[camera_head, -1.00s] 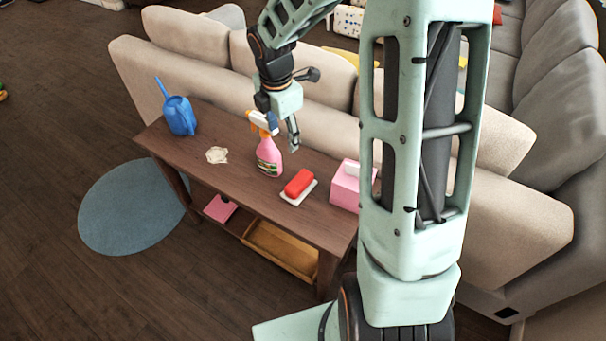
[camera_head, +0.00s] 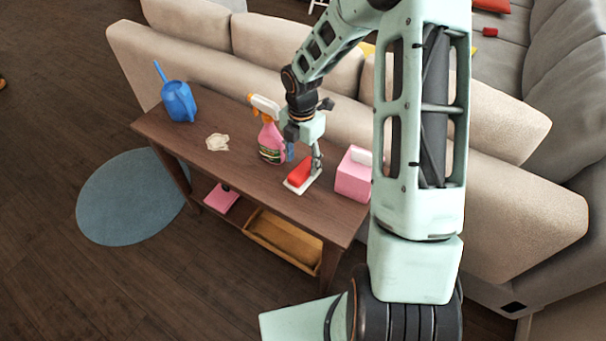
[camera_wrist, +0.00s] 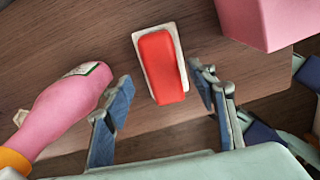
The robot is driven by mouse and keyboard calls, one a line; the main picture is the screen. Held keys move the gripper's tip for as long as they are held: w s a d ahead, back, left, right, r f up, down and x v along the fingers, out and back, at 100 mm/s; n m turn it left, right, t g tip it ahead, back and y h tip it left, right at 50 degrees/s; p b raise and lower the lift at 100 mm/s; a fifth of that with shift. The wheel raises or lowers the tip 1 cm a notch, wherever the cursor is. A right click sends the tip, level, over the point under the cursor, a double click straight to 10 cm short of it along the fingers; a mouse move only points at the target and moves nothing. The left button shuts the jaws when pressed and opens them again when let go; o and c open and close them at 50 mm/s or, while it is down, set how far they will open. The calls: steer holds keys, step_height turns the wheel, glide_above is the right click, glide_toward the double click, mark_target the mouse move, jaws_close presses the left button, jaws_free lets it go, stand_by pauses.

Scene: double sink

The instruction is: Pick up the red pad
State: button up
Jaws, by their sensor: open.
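The red pad (camera_head: 300,173) lies on a white base (camera_head: 290,187) on the wooden console table, between the spray bottle and the pink tissue box. In the wrist view the red pad (camera_wrist: 160,66) and the white rim of its base (camera_wrist: 180,48) show just beyond the fingertips. My gripper (camera_head: 304,160) is over the far side of the pad in the head view and partly hides it. In the wrist view my gripper (camera_wrist: 164,92) is open and empty, with one finger to the left and one to the right of the pad's near end. I cannot tell its exact height.
A pink spray bottle (camera_head: 271,139) stands close left of the gripper, and a pink tissue box (camera_head: 352,180) close right. A crumpled cloth (camera_head: 217,142) and a blue watering can (camera_head: 179,102) are farther left. The sofa (camera_head: 200,75) backs the table.

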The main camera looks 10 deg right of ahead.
mark_target(303, 168)
step_height(303, 168, down, 4)
steer(key=shift+s+d+r, duration=0.1)
steer(key=shift+s, duration=0.05)
steer(key=c, duration=1.1)
steer(key=shift+c, duration=0.2)
steer(key=shift+r, duration=0.1)
